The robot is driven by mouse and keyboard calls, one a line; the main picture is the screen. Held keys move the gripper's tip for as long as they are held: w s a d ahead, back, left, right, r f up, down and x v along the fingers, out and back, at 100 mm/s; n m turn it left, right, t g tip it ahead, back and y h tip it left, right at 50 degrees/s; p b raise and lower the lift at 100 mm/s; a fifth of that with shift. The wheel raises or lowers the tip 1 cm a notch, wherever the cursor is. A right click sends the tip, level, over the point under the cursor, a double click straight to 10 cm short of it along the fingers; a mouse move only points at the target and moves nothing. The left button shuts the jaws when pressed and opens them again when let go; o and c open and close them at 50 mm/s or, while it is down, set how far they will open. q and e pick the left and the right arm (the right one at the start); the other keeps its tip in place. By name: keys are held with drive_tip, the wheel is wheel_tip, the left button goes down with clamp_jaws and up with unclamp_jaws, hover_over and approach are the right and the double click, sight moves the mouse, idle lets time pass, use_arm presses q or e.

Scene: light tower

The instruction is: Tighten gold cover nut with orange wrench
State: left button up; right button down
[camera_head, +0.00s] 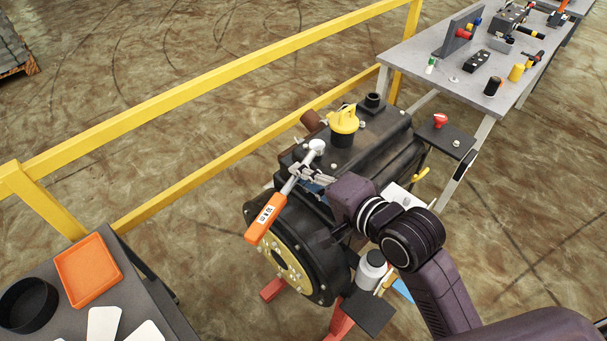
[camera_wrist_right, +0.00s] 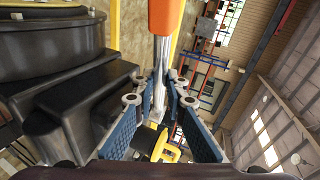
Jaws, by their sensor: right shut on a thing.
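The orange wrench (camera_head: 265,220) is held above the dark machine (camera_head: 375,150), tilted, with its orange handle at the lower left and its silver head at the upper right. My right gripper (camera_head: 312,174) is shut on its metal shaft. In the right wrist view the wrench's shaft (camera_wrist_right: 160,85) runs between the blue-padded fingers of my right gripper (camera_wrist_right: 160,100). A yellow cap-like part (camera_head: 343,122) stands on top of the machine, just beyond the wrench head. Gold-coloured fasteners show on the round front plate (camera_head: 290,265). I cannot tell which part is the gold cover nut. My left gripper is out of view.
A yellow railing (camera_head: 190,65) runs behind the machine. A grey table (camera_head: 410,62) with several parts stands at the upper right. An orange tray (camera_head: 88,270) and a black round container (camera_head: 27,305) sit at the lower left. A white-lidded jar (camera_head: 371,270) stands below my right arm.

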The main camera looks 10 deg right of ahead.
drive_tip(key=shift+r, duration=0.15)
drive_tip(key=shift+w+a+m+t+h+p, duration=0.35)
drive_tip(key=shift+a+m+t+h, duration=0.15)
drive_tip(key=shift+a+m+h, duration=0.15)
drive_tip(key=shift+d, duration=0.1)
drive_tip(key=shift+w+a+f+m+h, duration=0.25)
drive_tip(key=shift+a+m+h, duration=0.2)
drive_tip(key=shift+m+h, duration=0.3)
drive_tip(key=shift+d, duration=0.2)
drive_tip(key=shift+s+n, duration=0.1)
drive_tip(key=shift+n, duration=0.2)
drive_tip(key=shift+r, duration=2.95)
